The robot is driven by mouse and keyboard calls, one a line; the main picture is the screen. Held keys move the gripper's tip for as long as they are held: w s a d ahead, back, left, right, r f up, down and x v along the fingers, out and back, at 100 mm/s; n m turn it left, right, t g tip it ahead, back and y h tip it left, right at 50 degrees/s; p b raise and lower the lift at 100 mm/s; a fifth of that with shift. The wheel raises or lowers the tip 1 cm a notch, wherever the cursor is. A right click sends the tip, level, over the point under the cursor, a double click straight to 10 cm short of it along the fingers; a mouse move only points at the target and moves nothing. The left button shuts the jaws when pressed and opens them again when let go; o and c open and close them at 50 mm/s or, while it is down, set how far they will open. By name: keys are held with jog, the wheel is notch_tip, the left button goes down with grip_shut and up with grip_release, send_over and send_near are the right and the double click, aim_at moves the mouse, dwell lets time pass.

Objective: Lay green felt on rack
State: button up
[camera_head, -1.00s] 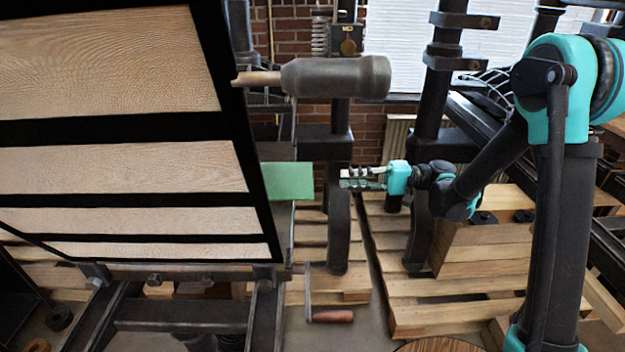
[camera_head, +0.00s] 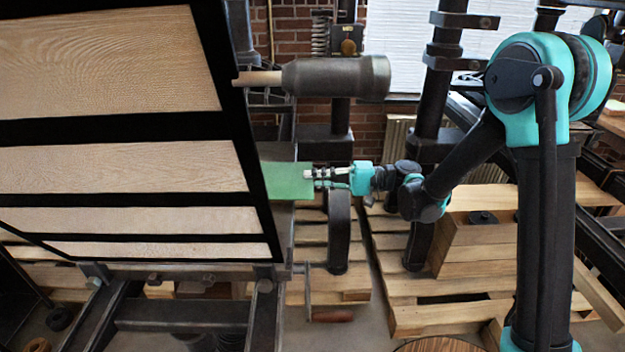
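The green felt (camera_head: 285,180) is a flat piece that shows past the right edge of the large black-framed wooden panel (camera_head: 130,165); its left part is hidden behind that frame. My gripper (camera_head: 309,179) points left, and its fingertips overlap the felt's right edge in the picture. The fingers look parted, with a gap between them. I cannot tell whether they touch the felt or lie around its edge. No thing in view is clearly the rack; the slatted black-framed panel may be part of a press or rack.
A grey roller-like cylinder (camera_head: 335,77) with a wooden end juts out above the felt. Black press posts (camera_head: 338,225) stand close below and behind my gripper. A crank with a wooden handle (camera_head: 332,316) hangs lower down. Wooden pallets (camera_head: 440,285) cover the floor at right.

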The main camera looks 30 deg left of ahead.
jog(key=shift+c, duration=1.3)
grip_shut()
notch_tip(320, 180, up, 3)
jog(key=shift+w+d, duration=0.1)
jog(key=w+d+r, duration=0.3)
jog(key=d, duration=0.3)
jog(key=shift+w, duration=0.1)
